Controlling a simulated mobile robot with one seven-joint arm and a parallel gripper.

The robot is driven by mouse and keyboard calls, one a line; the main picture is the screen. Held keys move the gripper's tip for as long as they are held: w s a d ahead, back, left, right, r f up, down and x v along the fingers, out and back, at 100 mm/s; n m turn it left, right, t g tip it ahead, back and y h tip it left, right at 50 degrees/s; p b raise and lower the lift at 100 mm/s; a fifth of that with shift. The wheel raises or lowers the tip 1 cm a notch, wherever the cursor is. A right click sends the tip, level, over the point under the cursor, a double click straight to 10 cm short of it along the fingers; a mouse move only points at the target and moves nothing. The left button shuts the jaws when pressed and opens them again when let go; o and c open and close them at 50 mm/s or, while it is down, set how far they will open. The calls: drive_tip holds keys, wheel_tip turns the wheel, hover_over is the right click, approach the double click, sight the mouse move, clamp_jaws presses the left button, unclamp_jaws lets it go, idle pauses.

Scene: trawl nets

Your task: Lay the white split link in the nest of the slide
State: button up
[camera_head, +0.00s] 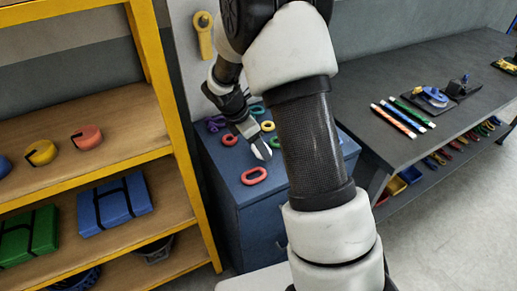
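My gripper (254,140) reaches down over the top of a blue cabinet (236,188), left of my forearm. On the bench at right stand two small dark fixtures, one with a blue part (434,97) and one with a dark upright knob (461,85). I cannot tell which is the slide, and no nest can be made out.
Other links lie around the gripper on the cabinet: red (254,176), another red (229,139), yellow (268,126), green (257,109) and purple (215,123). A yellow-framed shelf (167,80) stands at left. Coloured sticks (394,119) lie on the dark bench (385,75).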

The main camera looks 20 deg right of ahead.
drive_tip(key=shift+f, duration=0.9)
drive_tip(key=shift+f, duration=0.1)
drive_tip(key=o, duration=0.8)
drive_tip(key=shift+f, duration=0.1)
drive_tip(key=o, duration=0.4)
drive_tip(key=shift+o, duration=0.2)
